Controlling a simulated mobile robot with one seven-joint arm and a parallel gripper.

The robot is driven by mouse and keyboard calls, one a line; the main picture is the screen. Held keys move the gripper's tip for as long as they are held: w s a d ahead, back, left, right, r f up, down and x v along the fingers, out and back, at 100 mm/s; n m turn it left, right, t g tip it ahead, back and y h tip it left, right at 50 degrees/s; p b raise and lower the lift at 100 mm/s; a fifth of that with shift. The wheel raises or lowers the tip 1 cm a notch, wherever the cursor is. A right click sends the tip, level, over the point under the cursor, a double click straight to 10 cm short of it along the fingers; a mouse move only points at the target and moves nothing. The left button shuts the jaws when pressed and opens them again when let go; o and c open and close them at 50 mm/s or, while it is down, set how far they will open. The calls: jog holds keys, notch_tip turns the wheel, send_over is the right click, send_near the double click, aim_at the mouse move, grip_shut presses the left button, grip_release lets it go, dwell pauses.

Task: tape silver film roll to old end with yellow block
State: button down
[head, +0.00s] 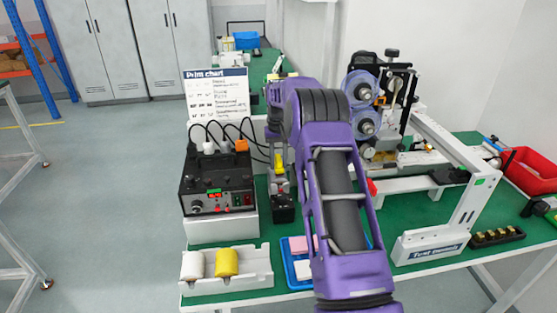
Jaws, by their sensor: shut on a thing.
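My purple arm rises through the middle of the head view and bends over at the top. Its gripper (279,172) hangs behind and left of the elbow, small and partly hidden. It is shut on what looks like a yellow block (279,160), above a small dark unit (283,208). Two reels with clear purplish flanges, an upper one (360,86) and a lower one (364,123), sit on the black and silver coder (393,95) to the right. I cannot tell the silver film or its old end at this size.
A black control box (217,182) with cables stands left of the gripper. A white holder (251,274) carries a white and a yellow roll in front. A blue tray (292,278), a white frame (435,244) and a red bin (530,171) are also on the green bench.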

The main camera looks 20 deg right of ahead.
jog(key=shift+f, duration=0.5)
dwell(1.2)
jog(key=shift+r, duration=0.1)
jog(key=shift+r+p, duration=0.65)
jog(key=shift+r, duration=1.05)
jog(key=d, duration=0.3)
jog(key=s+d, duration=0.1)
jog(key=d, duration=0.3)
jog(key=shift+s, duration=0.15)
jog(key=shift+s+d+f, duration=0.1)
jog(key=shift+d+f, duration=0.05)
jog(key=shift+d, duration=0.25)
jog(key=shift+f, duration=1.15)
jog(key=shift+f, duration=0.55)
jog(key=shift+r, duration=0.1)
